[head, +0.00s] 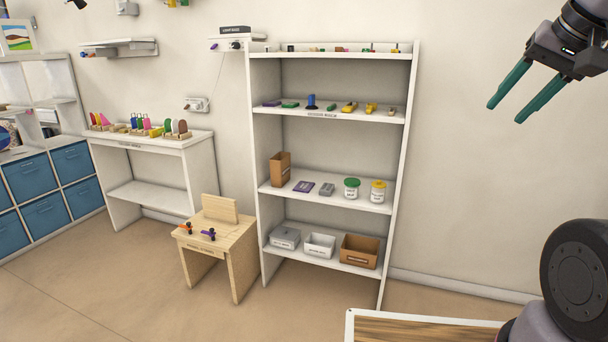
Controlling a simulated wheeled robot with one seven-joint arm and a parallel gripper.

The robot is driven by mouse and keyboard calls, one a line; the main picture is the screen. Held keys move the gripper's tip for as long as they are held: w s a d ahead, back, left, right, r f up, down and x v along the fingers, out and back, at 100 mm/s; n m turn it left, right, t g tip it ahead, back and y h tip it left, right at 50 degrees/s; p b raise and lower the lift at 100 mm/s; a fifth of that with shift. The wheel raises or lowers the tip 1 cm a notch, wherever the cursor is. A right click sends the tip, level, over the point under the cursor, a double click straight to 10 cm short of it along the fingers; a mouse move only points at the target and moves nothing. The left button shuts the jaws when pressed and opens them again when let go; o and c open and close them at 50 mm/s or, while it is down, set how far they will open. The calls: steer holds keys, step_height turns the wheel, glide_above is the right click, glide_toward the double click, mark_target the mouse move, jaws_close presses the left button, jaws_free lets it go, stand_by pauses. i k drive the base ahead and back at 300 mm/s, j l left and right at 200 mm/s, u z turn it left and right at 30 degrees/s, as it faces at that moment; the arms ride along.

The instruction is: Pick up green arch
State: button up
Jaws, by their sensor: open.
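A small green piece with a rounded top (168,125) stands upright on the white side table at the left, beside a brown rounded piece (183,127). It may be the green arch, but it is too small to be sure. A flat green piece (290,105) also lies on the second shelf of the white shelf unit, and its shape is unclear. My gripper (505,113) has teal fingers, is open and empty, and is at the upper right in front of bare wall. It is well apart from both green pieces.
The tall white shelf unit (396,170) holds small coloured pieces, jars and bins. A wooden stand (238,243) is on the floor before it. Blue drawers (72,162) are at far left. A wood-topped surface (420,328) is at the bottom right. Floor between is clear.

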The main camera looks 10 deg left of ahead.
mark_target(166, 124)
steer(key=i+j+u, duration=0.15)
steer(key=i+u, duration=0.85)
steer(key=u, duration=0.15)
steer(key=i+l+u, duration=0.2)
steer(key=u, duration=0.15)
steer(key=i+j+u, duration=0.2)
steer(key=i+u, duration=0.2)
steer(key=i, duration=0.2)
steer(key=i+u, duration=0.45)
steer(key=i+l+u, duration=0.15)
steer(key=i+u, duration=0.25)
steer(key=i, duration=0.3)
steer(key=i+u, duration=0.4)
steer(key=i, duration=1.55)
steer(key=i+z, duration=1.1)
steer(key=z, duration=0.3)
steer(key=i+z, duration=0.15)
steer(key=z, duration=0.3)
steer(key=i+z, duration=0.15)
steer(key=z, duration=0.35)
steer(key=i+j+z, duration=0.15)
steer(key=z, duration=0.3)
steer(key=i+j+z, duration=0.1)
steer(key=z, duration=0.35)
steer(key=i+j+z, duration=0.25)
steer(key=z, duration=0.2)
steer(key=i+j+z, duration=0.2)
steer(key=j+z, duration=0.2)
